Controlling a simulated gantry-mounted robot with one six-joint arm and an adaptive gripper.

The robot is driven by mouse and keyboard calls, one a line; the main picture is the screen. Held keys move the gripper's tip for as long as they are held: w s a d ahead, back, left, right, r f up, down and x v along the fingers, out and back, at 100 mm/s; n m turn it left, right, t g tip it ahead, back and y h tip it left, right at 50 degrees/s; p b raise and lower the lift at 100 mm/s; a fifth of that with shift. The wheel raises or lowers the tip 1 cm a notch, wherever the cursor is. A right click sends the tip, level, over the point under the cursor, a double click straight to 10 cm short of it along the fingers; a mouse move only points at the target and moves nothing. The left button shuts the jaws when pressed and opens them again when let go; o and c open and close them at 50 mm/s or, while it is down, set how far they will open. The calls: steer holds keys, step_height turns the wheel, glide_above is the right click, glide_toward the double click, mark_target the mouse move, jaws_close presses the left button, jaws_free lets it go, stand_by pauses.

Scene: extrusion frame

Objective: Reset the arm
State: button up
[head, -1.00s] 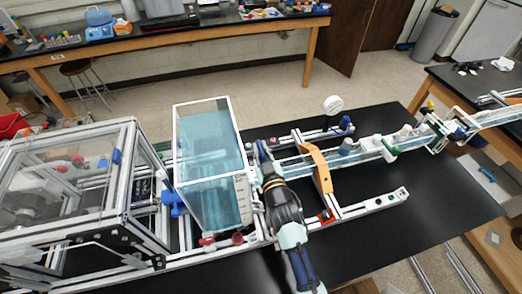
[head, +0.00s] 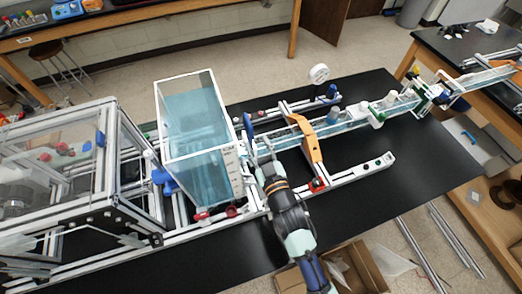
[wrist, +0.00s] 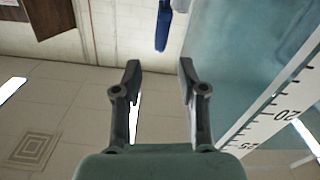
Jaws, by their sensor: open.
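My gripper (head: 259,152) is at the right side of the clear water tank (head: 176,92) in the head view, with my arm reaching up from the bottom. In the wrist view, the two dark fingers of my gripper (wrist: 160,78) stand apart with nothing between them. The tank's blue water (wrist: 240,45) and a white scale marked 20 and 25 (wrist: 272,118) fill the right of that view. A blue part (wrist: 163,25) shows beyond the fingertips. Whether my gripper touches the tank cannot be told.
A clear flume channel (head: 350,120) with an orange bracket (head: 307,138) runs right from the tank. A metal-framed clear box (head: 60,150) stands at the left. The black tabletop (head: 425,165) is bare at the right. A cardboard box (head: 350,265) lies on the floor below.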

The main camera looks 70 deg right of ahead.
steer(key=v, duration=0.2)
steer(key=shift+s+a, duration=0.15)
steer(key=shift+a, duration=0.05)
stand_by(0.5)
